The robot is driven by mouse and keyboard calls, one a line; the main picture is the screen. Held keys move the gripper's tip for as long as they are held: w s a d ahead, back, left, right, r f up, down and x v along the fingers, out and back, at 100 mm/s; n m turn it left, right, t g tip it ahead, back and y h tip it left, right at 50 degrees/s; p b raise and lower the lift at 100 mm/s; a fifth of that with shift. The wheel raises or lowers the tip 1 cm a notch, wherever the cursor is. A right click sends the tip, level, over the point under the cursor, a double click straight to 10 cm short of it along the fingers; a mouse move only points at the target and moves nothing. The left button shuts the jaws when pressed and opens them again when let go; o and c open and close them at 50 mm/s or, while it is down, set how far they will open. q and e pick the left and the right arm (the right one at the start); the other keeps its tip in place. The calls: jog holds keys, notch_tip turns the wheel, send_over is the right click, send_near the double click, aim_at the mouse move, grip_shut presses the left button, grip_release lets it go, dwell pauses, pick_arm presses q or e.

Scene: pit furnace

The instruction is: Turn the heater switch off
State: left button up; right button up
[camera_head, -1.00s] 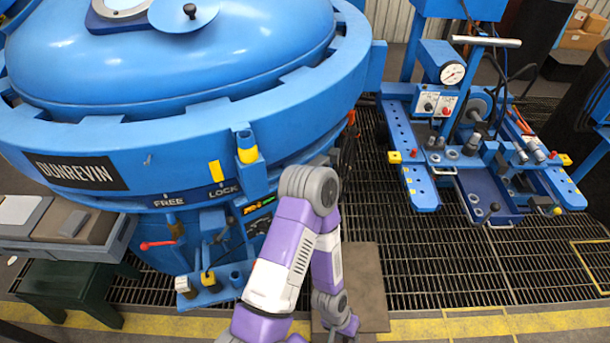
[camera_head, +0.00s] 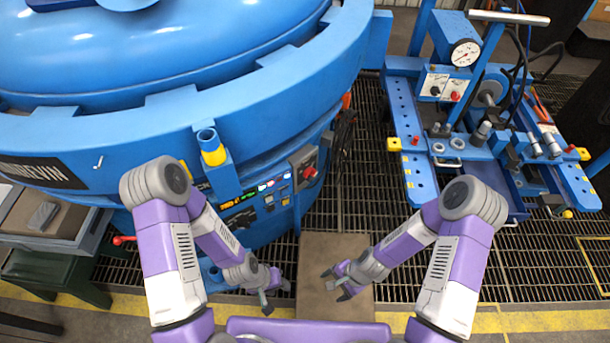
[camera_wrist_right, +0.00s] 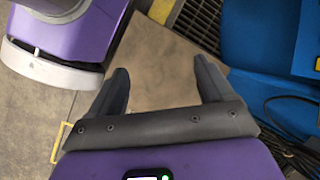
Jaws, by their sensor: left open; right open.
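The furnace control panel (camera_head: 256,204) is on the blue furnace's side, with small lit displays, several small controls and a red knob on a grey box (camera_head: 309,173). Which control is the heater switch is too small to tell. My left gripper (camera_head: 277,296) is open and empty, low in front of the furnace and below the panel. My right gripper (camera_head: 334,284) is open and empty above the brown mat, right of the left gripper.
The large blue furnace (camera_head: 230,105) fills the left and back. A brown mat (camera_head: 335,248) lies on the grated floor. A blue workbench with a gauge (camera_head: 465,53) stands at the right. A dark green stand (camera_head: 50,272) is at the left. Open grating lies between furnace and workbench.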

jog(key=w+a+f+m+y, duration=0.25)
jog(key=w+a+m, duration=0.3)
jog(key=m, duration=0.65)
jog(key=m+t+y+b, duration=0.45)
jog(key=m+t, duration=0.85)
jog(key=m, duration=2)
send_near(313, 177)
jog(key=w+a+y+p, duration=0.1)
jog(key=w+p, duration=0.1)
jog(key=x, duration=0.2)
jog(key=b+x, duration=0.1)
jog(key=x, duration=0.1)
jog(key=f+b+x, duration=0.1)
jog(key=x, duration=0.1)
jog(key=shift+w+a, duration=0.15)
jog(key=shift+a, duration=0.1)
jog(key=shift+w+a+r, duration=0.15)
jog(key=shift+w+a, duration=0.15)
jog(key=shift+w, duration=0.05)
jog(key=shift+c, duration=0.3)
